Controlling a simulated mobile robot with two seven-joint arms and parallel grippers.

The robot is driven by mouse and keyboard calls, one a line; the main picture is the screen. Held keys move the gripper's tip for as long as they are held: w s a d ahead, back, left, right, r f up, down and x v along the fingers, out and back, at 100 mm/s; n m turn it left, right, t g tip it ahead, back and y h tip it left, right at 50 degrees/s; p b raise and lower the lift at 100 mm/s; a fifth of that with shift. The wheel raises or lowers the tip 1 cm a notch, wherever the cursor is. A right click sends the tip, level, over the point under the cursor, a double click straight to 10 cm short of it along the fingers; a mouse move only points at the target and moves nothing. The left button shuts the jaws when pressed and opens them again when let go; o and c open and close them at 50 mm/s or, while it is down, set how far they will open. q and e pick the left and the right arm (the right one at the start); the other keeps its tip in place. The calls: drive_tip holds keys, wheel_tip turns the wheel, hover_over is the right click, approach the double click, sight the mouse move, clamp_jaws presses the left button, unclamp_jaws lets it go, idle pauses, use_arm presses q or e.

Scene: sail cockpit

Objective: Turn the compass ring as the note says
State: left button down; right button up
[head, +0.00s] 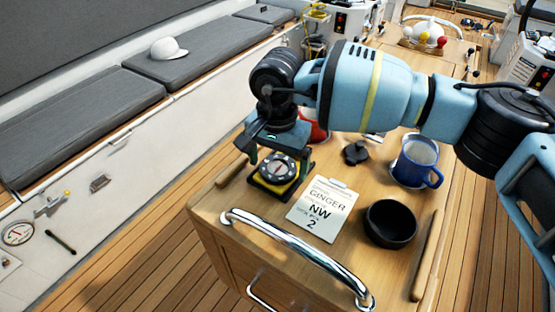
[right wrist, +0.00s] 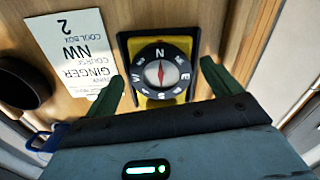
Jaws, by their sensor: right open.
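The compass (head: 277,168) is a round dark ring with white letters on a yellow and black base, on the wooden table top. In the right wrist view the compass (right wrist: 161,72) has its N at the top of the picture, and a red needle points up towards it. My right gripper (head: 278,160) is open above the compass. In the right wrist view my right gripper (right wrist: 163,72) has one green finger on each side of the ring, both seemingly apart from it. The note (head: 321,206) reads GINGER, COURSE NW, COOL BOX 2. My left gripper is out of view.
A black bowl (head: 390,223) and a blue mug (head: 416,161) stand to the right of the note. A small black knob-like object (head: 355,153) lies behind it. A chrome rail (head: 296,254) runs along the table's front edge.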

drive_tip(key=c, duration=1)
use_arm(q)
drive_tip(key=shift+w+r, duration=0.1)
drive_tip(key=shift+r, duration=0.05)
use_arm(e)
drive_tip(key=shift+r+m, duration=0.1)
drive_tip(key=shift+m, duration=0.3)
drive_tip(key=m+p, duration=0.1)
drive_tip(key=m, duration=0.3)
drive_tip(key=shift+m, duration=0.3)
drive_tip(key=shift+a+m+p, duration=0.1)
drive_tip(key=shift+m+p, duration=0.35)
drive_tip(key=shift+m, duration=0.75)
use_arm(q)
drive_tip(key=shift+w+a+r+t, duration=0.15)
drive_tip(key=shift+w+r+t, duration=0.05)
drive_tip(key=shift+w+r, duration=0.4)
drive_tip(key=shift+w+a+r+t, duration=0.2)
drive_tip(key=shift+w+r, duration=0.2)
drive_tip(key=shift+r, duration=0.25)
use_arm(e)
drive_tip(key=shift+w+m, duration=0.1)
drive_tip(key=shift+m, duration=0.4)
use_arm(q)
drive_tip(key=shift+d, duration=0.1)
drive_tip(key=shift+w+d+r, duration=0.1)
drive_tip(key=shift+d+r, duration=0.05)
use_arm(e)
drive_tip(key=o, duration=1)
